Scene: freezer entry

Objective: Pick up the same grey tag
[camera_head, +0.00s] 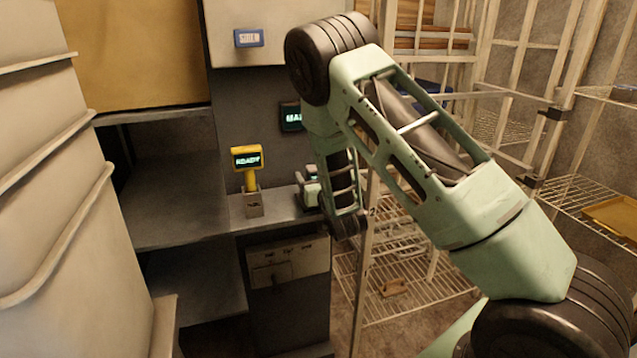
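I cannot make out a grey tag anywhere in the head view. My pale green arm crosses the middle and right of the picture. Its end hangs down over the right end of the dark counter (190,222). What seems to be my gripper (309,190) shows only in part there, at the left of the wrist. Its fingers are too small and too covered to tell open from shut, or whether they hold anything. A yellow device (247,158) reading "READY" stands upright on a small grey block (253,204) on the counter, left of my gripper and apart from it.
A dark screen (292,117) with partly covered lettering is on the wall behind. A wire rack (420,300) stands right, with a small tan object (393,288) on a low shelf. A large pale panel (70,190) fills the left.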

